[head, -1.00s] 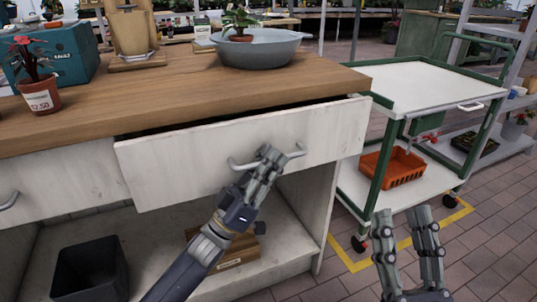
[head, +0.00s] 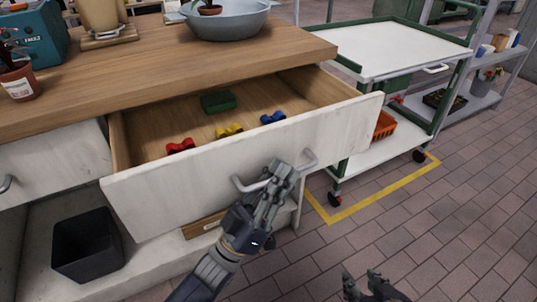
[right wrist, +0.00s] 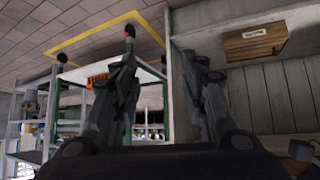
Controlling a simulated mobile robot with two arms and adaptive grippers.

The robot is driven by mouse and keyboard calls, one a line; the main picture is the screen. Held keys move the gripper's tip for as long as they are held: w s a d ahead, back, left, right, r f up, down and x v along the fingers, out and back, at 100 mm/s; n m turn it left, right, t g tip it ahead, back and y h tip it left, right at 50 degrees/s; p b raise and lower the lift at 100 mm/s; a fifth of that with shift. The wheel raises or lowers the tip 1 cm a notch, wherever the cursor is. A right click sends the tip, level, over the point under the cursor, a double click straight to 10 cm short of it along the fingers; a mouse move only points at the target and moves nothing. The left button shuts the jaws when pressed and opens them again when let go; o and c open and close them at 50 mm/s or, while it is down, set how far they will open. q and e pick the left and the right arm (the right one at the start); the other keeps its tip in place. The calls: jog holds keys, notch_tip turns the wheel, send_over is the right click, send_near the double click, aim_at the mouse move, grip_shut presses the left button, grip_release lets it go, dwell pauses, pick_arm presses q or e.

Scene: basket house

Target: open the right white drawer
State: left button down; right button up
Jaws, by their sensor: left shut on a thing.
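The right white drawer (head: 228,172) stands pulled well out from under the wooden top in the head view. Its inside shows a red, a yellow and a blue small object and a green block (head: 217,102). My left gripper (head: 276,180) is shut on the drawer's metal handle (head: 309,160), at the middle of the drawer front. My right gripper (head: 368,287) is low at the bottom edge of the head view, away from the drawer. In the right wrist view its fingers (right wrist: 160,95) are spread apart with nothing between them.
A green-framed white cart (head: 400,50) stands right of the counter, with an orange tray (head: 384,125) on its lower shelf. A black bin (head: 86,245) sits on the shelf below. The left drawer (head: 60,163) is closed. Tiled floor at right is free.

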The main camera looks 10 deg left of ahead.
pick_arm(q)
jog(key=s+d+p, duration=0.3)
jog(key=s+d, duration=0.4)
jog(key=s, duration=0.3)
jog(key=shift+s+d, duration=0.15)
jog(key=shift+s, duration=0.2)
pick_arm(e)
jog(key=s+d+f+g, duration=0.1)
jog(key=s+g, duration=0.1)
jog(key=s, duration=0.3)
jog(key=s+d+f+g+h, duration=0.1)
jog(key=s+d+g, duration=0.1)
jog(key=s, duration=0.3)
jog(key=shift+f+g, duration=0.35)
jog(key=shift+g, duration=0.35)
jog(key=shift+s+d, duration=0.1)
pick_arm(q)
jog(key=shift+f, duration=0.1)
jog(key=c, duration=2)
grip_release()
jog(key=shift+o, duration=0.2)
jog(key=v, duration=1.2)
